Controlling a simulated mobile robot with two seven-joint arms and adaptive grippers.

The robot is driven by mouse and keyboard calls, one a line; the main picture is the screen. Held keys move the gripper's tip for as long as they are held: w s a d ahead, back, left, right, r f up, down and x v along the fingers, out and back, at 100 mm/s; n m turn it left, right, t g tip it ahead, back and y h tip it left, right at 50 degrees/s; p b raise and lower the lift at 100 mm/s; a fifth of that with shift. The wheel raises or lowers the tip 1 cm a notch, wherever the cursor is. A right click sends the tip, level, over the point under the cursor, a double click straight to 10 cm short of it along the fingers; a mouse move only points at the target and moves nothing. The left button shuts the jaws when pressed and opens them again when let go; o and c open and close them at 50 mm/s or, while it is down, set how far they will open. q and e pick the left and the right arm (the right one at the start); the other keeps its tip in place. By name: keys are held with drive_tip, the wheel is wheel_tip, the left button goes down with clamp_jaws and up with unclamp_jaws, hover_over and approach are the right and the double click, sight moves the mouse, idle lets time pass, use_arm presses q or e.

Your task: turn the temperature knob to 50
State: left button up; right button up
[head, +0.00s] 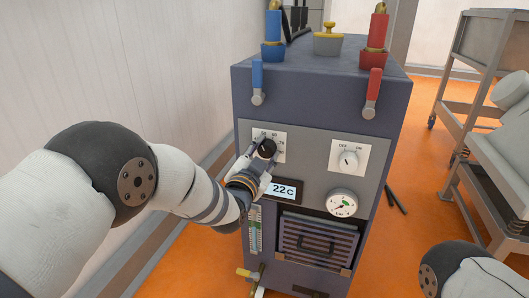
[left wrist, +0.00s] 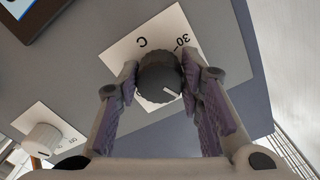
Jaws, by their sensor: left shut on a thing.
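The temperature knob (head: 267,147) is a black round dial on a white scale plate at the upper left of the machine's front panel. My left gripper (head: 261,156) is at this knob, with one finger on each side of it, shut on it. In the left wrist view, the dark ribbed knob (left wrist: 160,77) sits between the purple-padded fingers. Its white pointer line points to the picture's lower right; "C" and "30" show on the plate, and the other marks are hidden. The display (head: 284,190) below reads 22 C. My right gripper is out of view.
A white knob (head: 348,161) sits to the right on the panel, above a round gauge (head: 342,204). Blue (head: 257,83) and red (head: 373,93) lever handles are above the panel. A grey cart (head: 482,45) stands at right; orange floor lies between.

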use_arm(q)
drive_tip(key=shift+m, duration=0.3)
drive_tip(key=o, duration=1.2)
drive_tip(key=shift+c, duration=0.2)
drive_tip(key=v, duration=1.2)
